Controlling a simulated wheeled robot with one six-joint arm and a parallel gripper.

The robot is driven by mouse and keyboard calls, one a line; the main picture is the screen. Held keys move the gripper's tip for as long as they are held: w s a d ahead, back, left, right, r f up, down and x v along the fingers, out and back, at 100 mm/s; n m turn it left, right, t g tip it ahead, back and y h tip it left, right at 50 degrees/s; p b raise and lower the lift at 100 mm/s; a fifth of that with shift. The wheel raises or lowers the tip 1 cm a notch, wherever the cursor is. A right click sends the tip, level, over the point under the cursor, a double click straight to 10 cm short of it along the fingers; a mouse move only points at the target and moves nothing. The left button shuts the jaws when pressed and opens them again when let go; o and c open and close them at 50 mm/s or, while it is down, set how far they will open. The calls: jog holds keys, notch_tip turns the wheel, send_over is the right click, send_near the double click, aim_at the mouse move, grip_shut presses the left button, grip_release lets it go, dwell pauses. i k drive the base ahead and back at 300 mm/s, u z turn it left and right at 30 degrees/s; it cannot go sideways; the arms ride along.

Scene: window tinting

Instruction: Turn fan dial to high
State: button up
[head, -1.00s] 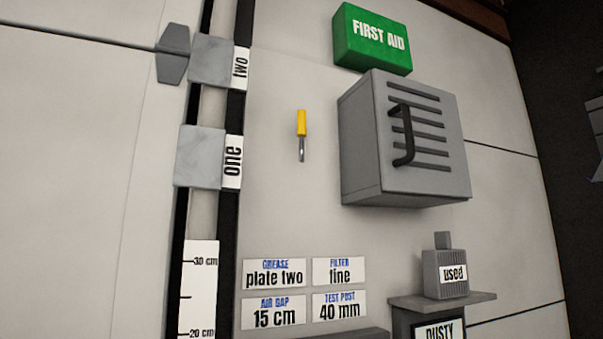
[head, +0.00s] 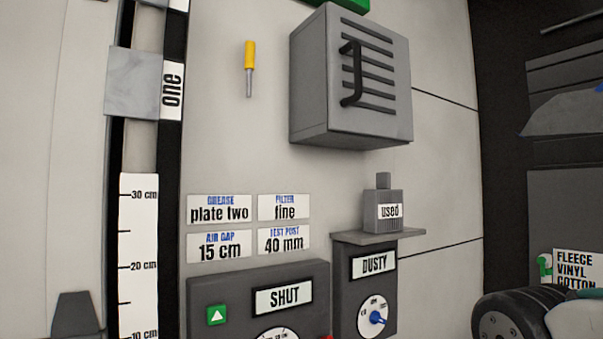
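A round white dial with a blue pointer (head: 375,317) sits on the front of a dark grey box (head: 347,300), below a sign reading DUSTY (head: 374,264). Small marks ring the dial, but they are too small to read surely. The pointer's knob is at the dial's middle and its tip points to the right. A second white dial (head: 280,333) is cut off by the bottom edge, under a sign reading SHUT (head: 283,297). No label in view says fan. My gripper does not show.
A grey louvred box with a black handle (head: 352,75) juts from the wall above. A grey canister labelled used (head: 384,208) stands on the shelf (head: 400,235) over the dial box. A green arrow button (head: 216,315) is at lower left. A dark rounded part fills the lower right.

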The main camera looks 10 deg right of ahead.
aim_at(374, 318)
jog(key=u, duration=1.5)
jog(key=k, duration=0.9)
jog(key=z, duration=1.35)
jog(key=i, duration=0.5)
jog(key=z, duration=0.05)
